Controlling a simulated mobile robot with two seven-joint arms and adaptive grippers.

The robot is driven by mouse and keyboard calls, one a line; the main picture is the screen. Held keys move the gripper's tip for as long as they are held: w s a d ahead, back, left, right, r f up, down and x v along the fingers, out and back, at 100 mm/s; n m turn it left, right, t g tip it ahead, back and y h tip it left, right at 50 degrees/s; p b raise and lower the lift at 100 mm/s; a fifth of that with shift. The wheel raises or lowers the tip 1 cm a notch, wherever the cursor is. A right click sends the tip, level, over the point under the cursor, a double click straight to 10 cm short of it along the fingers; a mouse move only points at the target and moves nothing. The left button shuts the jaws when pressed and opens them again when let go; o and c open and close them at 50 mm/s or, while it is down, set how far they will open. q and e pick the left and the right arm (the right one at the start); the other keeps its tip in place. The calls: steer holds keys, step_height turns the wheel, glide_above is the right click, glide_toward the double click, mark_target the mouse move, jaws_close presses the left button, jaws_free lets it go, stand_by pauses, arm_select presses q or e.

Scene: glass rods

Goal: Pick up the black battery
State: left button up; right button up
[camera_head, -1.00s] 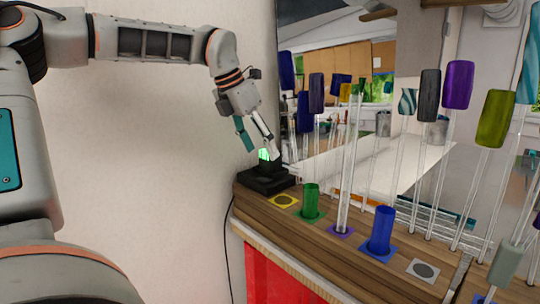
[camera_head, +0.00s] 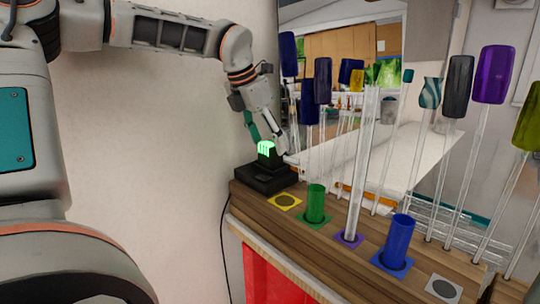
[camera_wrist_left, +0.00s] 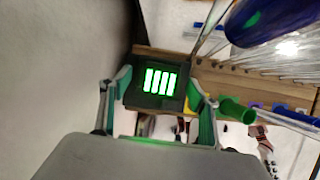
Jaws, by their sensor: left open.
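The black battery (camera_head: 268,160), with a green-lit display of bars on it, sits upright in a black charger base (camera_head: 262,181) at the left end of the wooden counter. In the left wrist view the battery (camera_wrist_left: 158,84) lies between the fingers, its lit bars facing the camera. My left gripper (camera_head: 268,145) is open just above and beside the battery, pointing down at it. In the left wrist view my left gripper (camera_wrist_left: 160,120) has one finger on each side, apart from the battery as far as I can see. My right gripper is not in view.
A yellow pad (camera_head: 285,201), a green cup (camera_head: 315,205) and a blue cup (camera_head: 397,240) line the counter (camera_head: 330,245). Tall clear glass rods with coloured tops (camera_head: 323,80) stand close to the right. A wall is on the left.

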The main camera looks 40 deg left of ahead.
arm_select(q)
steer(key=shift+x, duration=1.35)
steer(key=c, duration=1.4)
steer(key=shift+r, duration=0.1)
steer(key=shift+c, duration=0.9)
steer(key=shift+r, duration=0.1)
